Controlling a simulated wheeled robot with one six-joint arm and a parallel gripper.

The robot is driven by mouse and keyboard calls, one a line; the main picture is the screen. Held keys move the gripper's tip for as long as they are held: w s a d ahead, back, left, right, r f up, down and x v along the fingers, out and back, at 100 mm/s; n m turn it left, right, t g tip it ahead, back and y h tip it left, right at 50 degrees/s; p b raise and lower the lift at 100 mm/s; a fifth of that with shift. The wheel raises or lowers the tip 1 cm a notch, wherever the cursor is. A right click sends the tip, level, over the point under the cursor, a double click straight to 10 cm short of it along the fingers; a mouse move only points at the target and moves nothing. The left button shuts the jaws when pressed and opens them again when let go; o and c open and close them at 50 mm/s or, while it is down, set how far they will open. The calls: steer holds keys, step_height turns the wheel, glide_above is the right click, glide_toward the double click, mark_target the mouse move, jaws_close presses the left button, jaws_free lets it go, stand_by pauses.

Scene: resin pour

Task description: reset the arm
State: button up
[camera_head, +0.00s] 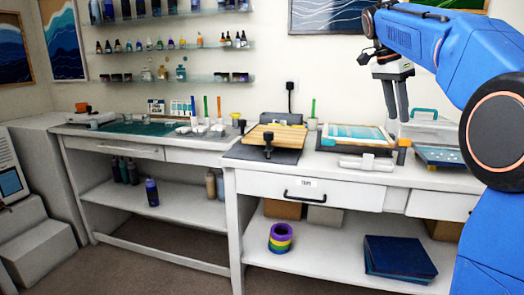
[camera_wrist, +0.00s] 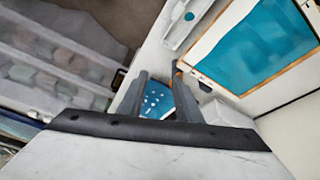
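My blue arm reaches in from the right in the head view. My gripper (camera_head: 397,118) points down above the right part of the counter, near the framed blue-and-white panel (camera_head: 355,134). Its two dark fingers are apart, with nothing seen between them in the head view. In the wrist view my gripper (camera_wrist: 160,80) also shows spread fingers. A blue surface with white specks (camera_wrist: 155,102) shows between them, and I cannot tell its distance. A blue panel in a wooden frame (camera_wrist: 258,45) lies to the right in the wrist view.
The counter holds a clear box with a teal handle (camera_head: 428,132), a white roll (camera_head: 366,162), a wooden board (camera_head: 275,136) and a green mat (camera_head: 135,127). Bottles stand on wall shelves. A purple, yellow and green roll stack (camera_head: 281,238) and dark blue box (camera_head: 398,258) sit below.

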steer(key=s+a+f+n+t+y, duration=0.1)
steer(key=s+a+f+n, duration=0.2)
steer(key=s+f, duration=0.8)
steer(key=s+a+f+n+t+y, duration=0.1)
steer(key=s+a+f+n, duration=0.3)
steer(key=s+f+n, duration=0.4)
steer(key=s+a+f+n+t+y, duration=0.1)
steer(key=s+a+f+n, duration=0.3)
steer(key=s+f, duration=1)
steer(key=shift+s+f+n+t+y, duration=0.3)
steer(key=shift+s+n+t+y, duration=0.1)
steer(key=shift+s+n+t, duration=0.4)
